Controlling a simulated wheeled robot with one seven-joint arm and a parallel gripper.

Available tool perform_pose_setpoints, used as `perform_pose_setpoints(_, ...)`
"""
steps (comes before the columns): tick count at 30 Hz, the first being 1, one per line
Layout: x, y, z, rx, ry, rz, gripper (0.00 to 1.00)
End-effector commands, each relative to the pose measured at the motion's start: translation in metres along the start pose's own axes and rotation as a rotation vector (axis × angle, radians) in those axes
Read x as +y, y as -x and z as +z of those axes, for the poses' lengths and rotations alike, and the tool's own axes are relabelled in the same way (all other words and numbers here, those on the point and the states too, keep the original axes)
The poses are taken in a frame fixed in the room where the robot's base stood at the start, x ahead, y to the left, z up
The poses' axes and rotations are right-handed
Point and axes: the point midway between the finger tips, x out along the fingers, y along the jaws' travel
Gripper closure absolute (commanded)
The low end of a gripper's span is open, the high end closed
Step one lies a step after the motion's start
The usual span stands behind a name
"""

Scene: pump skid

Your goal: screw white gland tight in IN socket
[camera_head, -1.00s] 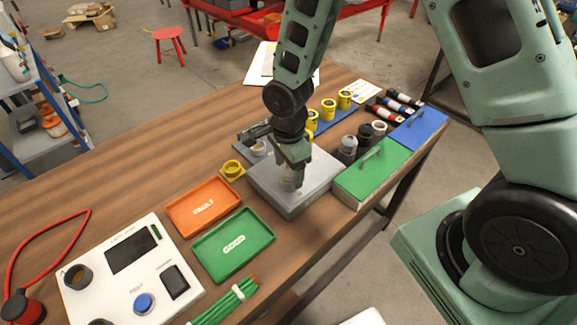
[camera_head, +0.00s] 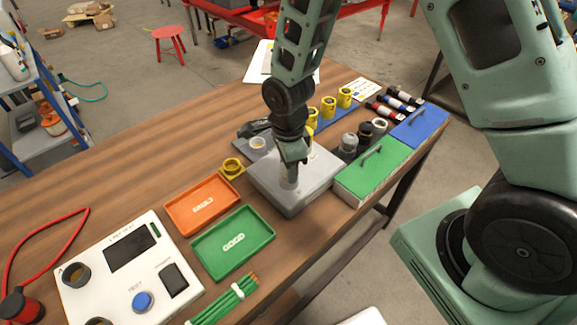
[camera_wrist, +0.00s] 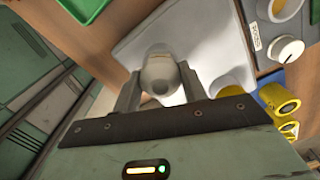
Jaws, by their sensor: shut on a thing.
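A grey box (camera_head: 320,201) stands on the wooden bench, and its light top fills the middle of the wrist view (camera_wrist: 205,45). My gripper (camera_head: 289,177) points down over the box top. In the wrist view my gripper (camera_wrist: 160,88) is shut on the white gland (camera_wrist: 158,70), a pale rounded piece between the two fingers. The gland also shows as a pale stub (camera_head: 288,183) under the fingers, at the box top. The IN socket and any thread are hidden beneath the gland, so I cannot tell how deep it sits.
A green lidded case (camera_head: 372,168) stands close right of the box, with grey, black and white glands (camera_head: 349,142) behind it. A white tester (camera_head: 130,268) is at front left.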

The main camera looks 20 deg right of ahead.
Motion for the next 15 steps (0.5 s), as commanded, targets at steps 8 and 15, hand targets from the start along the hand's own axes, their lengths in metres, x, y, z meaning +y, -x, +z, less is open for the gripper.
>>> perform_pose_setpoints(8,0.0006,0.0003,0.0004,0.001,-0.205,0.001,0.79)
perform_pose_setpoints(15,0.0006,0.0025,0.0002,0.002,-0.479,0.001,0.79)
